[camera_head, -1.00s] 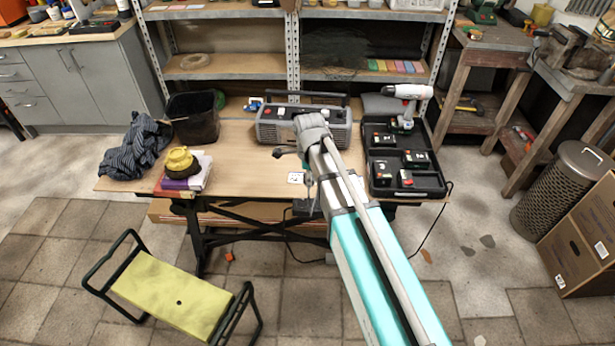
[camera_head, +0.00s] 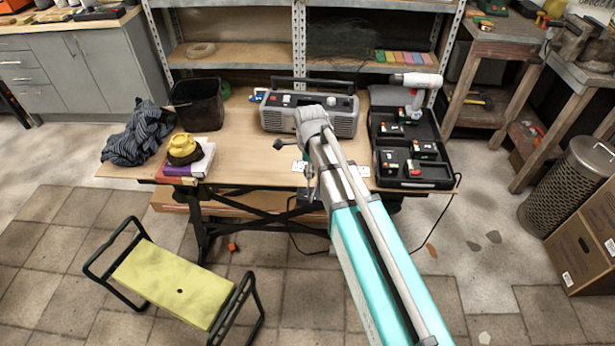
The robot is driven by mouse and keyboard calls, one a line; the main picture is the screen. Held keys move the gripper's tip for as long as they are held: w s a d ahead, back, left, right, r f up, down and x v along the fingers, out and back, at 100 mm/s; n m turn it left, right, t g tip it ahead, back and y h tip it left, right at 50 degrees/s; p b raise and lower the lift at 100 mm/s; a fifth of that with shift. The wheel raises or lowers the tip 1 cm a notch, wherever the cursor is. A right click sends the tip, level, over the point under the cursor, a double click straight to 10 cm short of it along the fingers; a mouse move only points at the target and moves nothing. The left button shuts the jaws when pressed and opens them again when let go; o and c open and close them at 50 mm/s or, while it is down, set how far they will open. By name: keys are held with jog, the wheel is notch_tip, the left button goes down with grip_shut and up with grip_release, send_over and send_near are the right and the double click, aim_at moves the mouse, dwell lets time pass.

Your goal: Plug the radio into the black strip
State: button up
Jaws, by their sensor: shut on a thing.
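The grey radio (camera_head: 309,114) with a dark carry handle stands upright at the back middle of the workbench, partly hidden by my arm. My gripper (camera_head: 309,187) hangs at the arm's end over the bench's front edge. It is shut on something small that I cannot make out. A white piece, perhaps a socket strip (camera_head: 299,166), lies near the front edge beside the gripper, partly covered by it. I cannot clearly pick out the black strip. A dark block (camera_head: 304,205) shows just below the front edge. Black cables (camera_head: 290,243) hang under the bench.
An open black case (camera_head: 414,172) with battery packs and a drill fills the bench's right. A black bin (camera_head: 198,103), striped cloth (camera_head: 139,135) and yellow item on a book (camera_head: 184,149) stand left. A yellow kneeler stool (camera_head: 176,283) is on the floor in front.

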aim_at(307, 192)
jog(key=shift+w+a+f+b, duration=0.1)
jog(key=shift+a+f+b, duration=0.15)
jog(key=shift+f, duration=0.2)
jog(key=shift+a+f+b, duration=0.2)
jog(key=shift+f+b, duration=0.05)
jog(key=shift+f, duration=0.2)
jog(key=shift+f+b, duration=2.85)
jog(key=shift+b, duration=0.05)
jog(key=shift+f+b, duration=0.55)
jog(key=shift+f, duration=0.05)
dwell(0.7)
jog(key=o, duration=1.1)
jog(key=shift+o, duration=0.2)
jog(key=shift+r, duration=0.15)
